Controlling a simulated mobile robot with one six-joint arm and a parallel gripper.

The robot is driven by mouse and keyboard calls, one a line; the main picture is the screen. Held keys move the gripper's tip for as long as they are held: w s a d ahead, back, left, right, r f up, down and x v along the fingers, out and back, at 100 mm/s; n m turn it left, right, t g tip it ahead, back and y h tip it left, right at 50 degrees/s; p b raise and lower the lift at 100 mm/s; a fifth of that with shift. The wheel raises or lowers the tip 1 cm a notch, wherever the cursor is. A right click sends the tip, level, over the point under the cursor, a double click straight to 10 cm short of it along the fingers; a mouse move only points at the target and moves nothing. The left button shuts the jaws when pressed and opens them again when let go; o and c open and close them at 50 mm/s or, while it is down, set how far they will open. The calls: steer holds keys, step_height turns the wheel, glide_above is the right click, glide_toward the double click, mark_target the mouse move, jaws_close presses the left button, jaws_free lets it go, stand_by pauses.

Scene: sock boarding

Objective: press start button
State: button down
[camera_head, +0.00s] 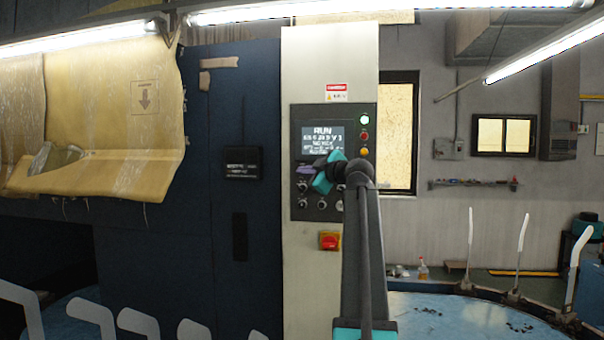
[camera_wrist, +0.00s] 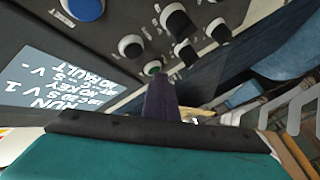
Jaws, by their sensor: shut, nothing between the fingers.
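The dark control panel (camera_head: 297,125) is on the pale machine column, with a lit screen (camera_head: 321,134) reading RUN. My gripper (camera_head: 306,170) is in front of the panel below the screen, its jaws shut and empty. In the wrist view the purple fingers (camera_wrist: 160,98) point at the panel. A small green button (camera_wrist: 152,68) shows right at their tip; I cannot tell whether they touch it. In the head view my gripper hides this part of the panel. Black knobs (camera_wrist: 131,46) and a blue button (camera_wrist: 86,8) are nearby.
A red switch on a yellow plate (camera_head: 330,241) is below the panel. Green (camera_head: 364,118), red (camera_head: 364,135) and yellow (camera_head: 364,151) lamps are right of the screen. A blue round table (camera_head: 430,315) with upright white forms (camera_head: 522,245) is at right.

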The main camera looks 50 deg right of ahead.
stand_by(0.3)
steer(key=shift+s+a+b, duration=0.4)
steer(key=shift+s+a, duration=0.05)
steer(key=shift+a, duration=0.2)
steer(key=s+a, duration=0.1)
steer(key=a, duration=0.2)
steer(key=s+a, duration=0.1)
steer(key=shift+s+a+b, duration=0.15)
steer(key=shift+s+b, duration=0.15)
steer(key=shift+b, duration=0.1)
stand_by(0.4)
stand_by(0.7)
